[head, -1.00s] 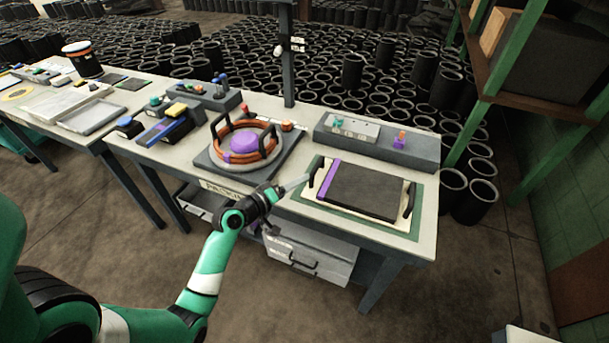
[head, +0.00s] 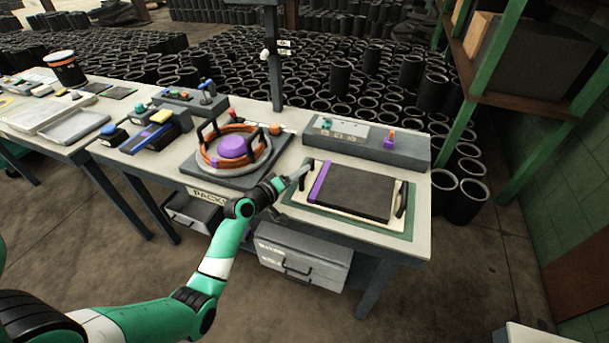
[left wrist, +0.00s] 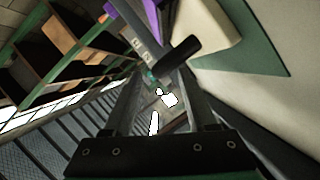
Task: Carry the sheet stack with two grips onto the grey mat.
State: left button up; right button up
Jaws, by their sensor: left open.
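The sheet stack (head: 354,191) is a dark slab with a purple strip on its left side. It lies on a cream board (head: 345,212) with a black handle at each end, on a green mat (head: 390,232). My left gripper (head: 303,172) is open at the left handle. In the left wrist view a black handle (left wrist: 175,58) shows near the open fingers, with the cream board (left wrist: 207,35) beside it. I cannot tell whether the handle is between the fingers. A dark grey square pad (head: 203,169) lies under a ring fixture; I cannot tell if it is the grey mat.
The ring fixture with orange rings (head: 262,166), black handles and a purple disc (head: 232,147) stands left of the stack. A long grey block (head: 405,155) lies behind the stack. Green shelving (head: 485,80) stands at the right. Black sleeves crowd the floor behind the table.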

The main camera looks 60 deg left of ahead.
pick_arm(q)
jog(key=shift+b+x, duration=0.5)
jog(key=shift+x, duration=1.3)
grip_shut()
